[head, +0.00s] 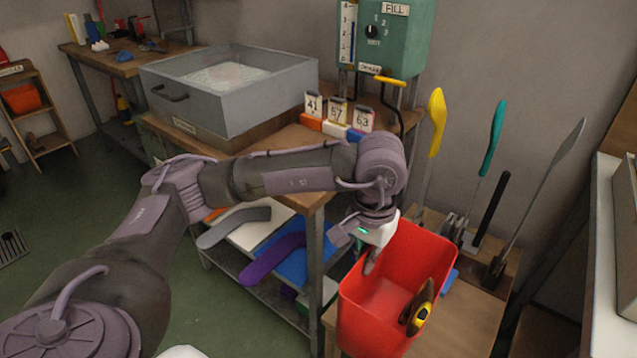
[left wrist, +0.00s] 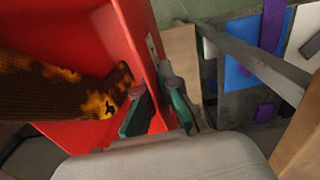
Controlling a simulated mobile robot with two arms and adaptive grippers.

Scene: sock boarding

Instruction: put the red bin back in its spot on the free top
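The red bin (head: 375,300) is at the lower right in the head view, over the near left part of the wooden stand; its base is cut off by the frame. A patterned brown and yellow piece (head: 420,306) lies in it against the right wall. My left gripper (head: 372,258) points down at the bin's left rim. In the left wrist view its fingers (left wrist: 156,103) are on either side of the red bin's wall (left wrist: 120,25), close against it. I cannot tell whether the bin's base touches the stand. My right gripper is out of view.
The wooden stand (head: 463,326) holds upright paddles with yellow, teal, black and grey parts behind the bin. The workbench (head: 278,152) carries a grey basin (head: 230,112) and number cards. A grey and a purple sock form lie on its lower shelf. A white-topped counter is at right.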

